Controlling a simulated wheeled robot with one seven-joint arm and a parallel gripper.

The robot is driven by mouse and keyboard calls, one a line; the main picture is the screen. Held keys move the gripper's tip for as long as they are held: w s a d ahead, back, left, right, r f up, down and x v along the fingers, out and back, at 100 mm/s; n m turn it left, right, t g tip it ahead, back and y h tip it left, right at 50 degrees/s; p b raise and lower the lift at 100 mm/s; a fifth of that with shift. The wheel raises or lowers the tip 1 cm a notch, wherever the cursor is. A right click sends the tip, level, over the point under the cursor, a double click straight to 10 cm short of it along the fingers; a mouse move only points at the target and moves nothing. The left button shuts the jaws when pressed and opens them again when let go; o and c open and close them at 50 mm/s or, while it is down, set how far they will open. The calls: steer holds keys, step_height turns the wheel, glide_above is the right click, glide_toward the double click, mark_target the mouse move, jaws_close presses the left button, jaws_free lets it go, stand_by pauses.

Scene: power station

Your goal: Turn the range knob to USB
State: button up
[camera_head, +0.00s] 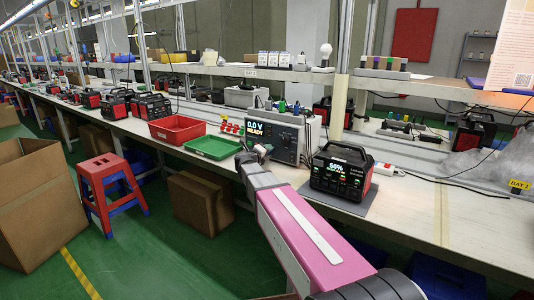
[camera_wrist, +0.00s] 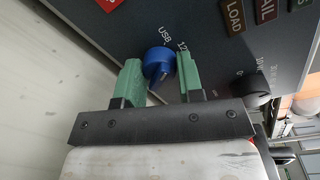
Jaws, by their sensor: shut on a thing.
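The blue range knob (camera_wrist: 159,64) sits on a dark grey panel (camera_wrist: 150,22) in the wrist view. The label USB is printed just above it, and a label starting with 12 is to its upper right. I cannot tell which label the knob points at. The green fingers of my gripper (camera_wrist: 161,80) are on both sides of the knob, shut on it. In the head view my gripper (camera_head: 258,153) is at the front of the tester (camera_head: 288,141), whose screen reads 0.0 V READY. The knob is not clear in that view.
A black knob (camera_wrist: 257,87) and a LOAD button (camera_wrist: 232,14) are near on the panel. A power station (camera_head: 342,172) reading 50% stands right of the tester. A green tray (camera_head: 212,147) and red tray (camera_head: 176,129) are to the left. Cables lie around the tester.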

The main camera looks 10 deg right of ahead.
steer(key=shift+n, duration=1)
steer(key=o, duration=0.9)
steer(key=v, duration=1)
steer(key=shift+s+a, duration=0.2)
steer(key=shift+a, duration=0.2)
